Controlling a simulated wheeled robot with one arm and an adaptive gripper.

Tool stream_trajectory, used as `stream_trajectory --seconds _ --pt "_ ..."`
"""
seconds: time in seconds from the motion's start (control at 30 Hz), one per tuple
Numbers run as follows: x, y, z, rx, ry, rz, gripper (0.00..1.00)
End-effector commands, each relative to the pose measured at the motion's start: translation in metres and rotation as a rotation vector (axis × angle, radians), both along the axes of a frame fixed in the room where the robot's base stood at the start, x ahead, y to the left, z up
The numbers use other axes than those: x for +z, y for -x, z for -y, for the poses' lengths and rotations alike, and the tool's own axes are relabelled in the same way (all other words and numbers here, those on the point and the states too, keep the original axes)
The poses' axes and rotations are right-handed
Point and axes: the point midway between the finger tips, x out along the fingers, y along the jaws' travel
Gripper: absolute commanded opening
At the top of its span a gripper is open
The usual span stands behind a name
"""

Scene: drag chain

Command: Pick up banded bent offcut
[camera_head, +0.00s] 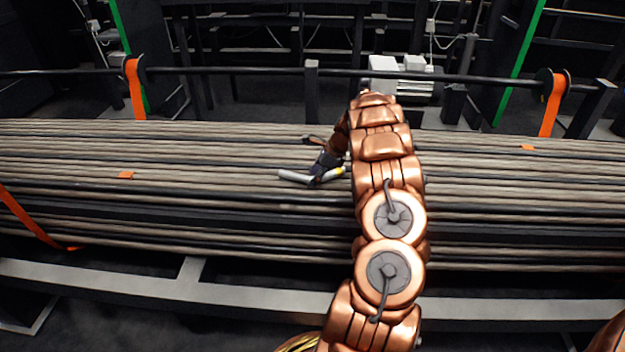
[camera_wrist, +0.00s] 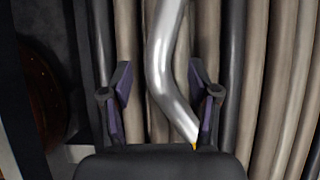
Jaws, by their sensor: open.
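The banded bent offcut (camera_head: 295,176) is a silver tube with a bend in its middle and a yellow band near its right end. It lies on the bundle of long rods in the head view. My gripper (camera_head: 318,172) is over its middle. In the wrist view the offcut (camera_wrist: 162,62) runs between the two open fingers of my gripper (camera_wrist: 160,78), closer to the right finger low down. A sliver of yellow shows at the palm edge, which hides the offcut's lower end. I cannot tell whether the fingers touch it.
Long brown and black rods (camera_head: 130,155) fill the rack across the view. Orange straps (camera_head: 135,88) hang at the left and right of a dark horizontal bar (camera_head: 240,71) behind them. A pale beam (camera_head: 120,287) runs along the front.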

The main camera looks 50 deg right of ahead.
Motion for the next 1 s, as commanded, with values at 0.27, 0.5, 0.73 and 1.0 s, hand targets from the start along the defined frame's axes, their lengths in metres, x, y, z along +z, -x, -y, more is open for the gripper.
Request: stream_trajectory --seconds 0.27,0.5,0.73,1.0 --pt "-0.0024 -0.0016 -0.0008 0.0 0.0 0.001 0.61" --pt "-0.0024 -0.0018 -0.0009 0.0 0.001 0.001 0.4" --pt "-0.0024 -0.0018 -0.0008 0.0 0.001 0.001 0.16" --pt "-0.0025 -0.0017 -0.0009 0.0 0.001 0.001 0.0"
